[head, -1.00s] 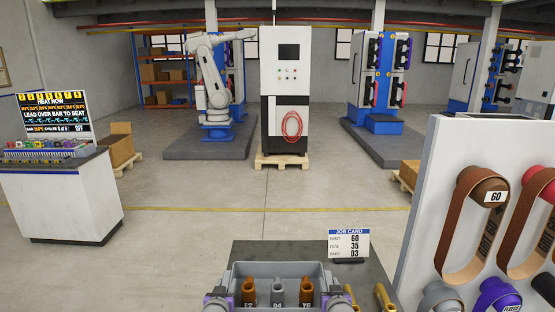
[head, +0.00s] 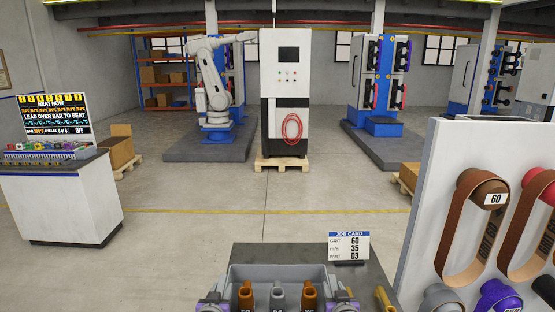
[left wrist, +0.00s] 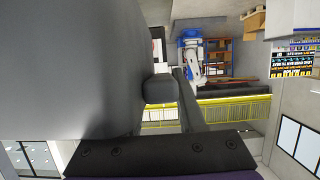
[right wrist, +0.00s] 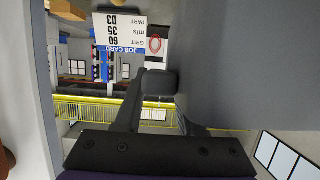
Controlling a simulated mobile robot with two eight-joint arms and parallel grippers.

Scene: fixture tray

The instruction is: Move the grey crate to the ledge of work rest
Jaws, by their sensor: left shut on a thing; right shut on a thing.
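The grey crate (head: 278,270) is at the bottom middle of the head view, its front cut off by the picture edge. Two brown pieces (head: 246,296) and a grey piece (head: 278,297) stand in it. My left gripper (head: 212,302) is shut on the crate's left side, and my right gripper (head: 345,299) is shut on its right side. Grey wall fills much of both wrist views, beside the left gripper's finger (left wrist: 160,89) and the right gripper's finger (right wrist: 160,83). I cannot make out the work rest's ledge.
A dark bench top (head: 262,251) lies behind the crate, with a job card (head: 348,246) on it. A brass-coloured part (head: 385,299) is right of the crate. A white panel (head: 425,200) with belts stands close on the right. Open floor lies beyond.

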